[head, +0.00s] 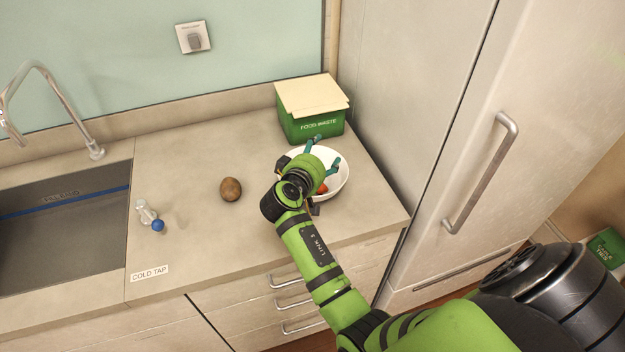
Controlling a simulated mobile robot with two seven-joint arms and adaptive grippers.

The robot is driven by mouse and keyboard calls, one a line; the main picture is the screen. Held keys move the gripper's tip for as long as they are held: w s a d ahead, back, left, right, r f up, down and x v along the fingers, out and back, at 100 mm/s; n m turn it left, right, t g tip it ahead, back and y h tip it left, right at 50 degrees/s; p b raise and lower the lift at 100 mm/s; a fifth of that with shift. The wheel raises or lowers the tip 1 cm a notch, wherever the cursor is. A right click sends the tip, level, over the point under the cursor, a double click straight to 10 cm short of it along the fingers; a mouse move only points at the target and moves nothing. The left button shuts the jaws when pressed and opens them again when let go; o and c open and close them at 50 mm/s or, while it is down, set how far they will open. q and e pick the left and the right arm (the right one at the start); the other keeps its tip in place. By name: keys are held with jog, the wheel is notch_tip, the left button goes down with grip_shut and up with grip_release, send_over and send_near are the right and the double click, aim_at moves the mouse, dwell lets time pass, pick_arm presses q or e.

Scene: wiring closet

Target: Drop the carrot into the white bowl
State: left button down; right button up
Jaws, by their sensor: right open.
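The white bowl (343,181) stands on the counter near its right end, partly hidden by my right arm. My right gripper (325,152) is over the bowl, with its teal fingers spread apart and nothing seen between them. A small orange-red thing (322,188) shows inside the bowl beside my gripper. It is mostly covered, so I cannot tell whether it is the carrot. No other carrot is in view. My left gripper is not in view.
A green food waste box (312,123) with a cream lid stands behind the bowl. A brown round potato or fruit (230,189) lies left of it. A tall fridge (450,130) bounds the right.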

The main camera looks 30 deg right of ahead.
notch_tip(320, 180, up, 9)
dwell(0.3)
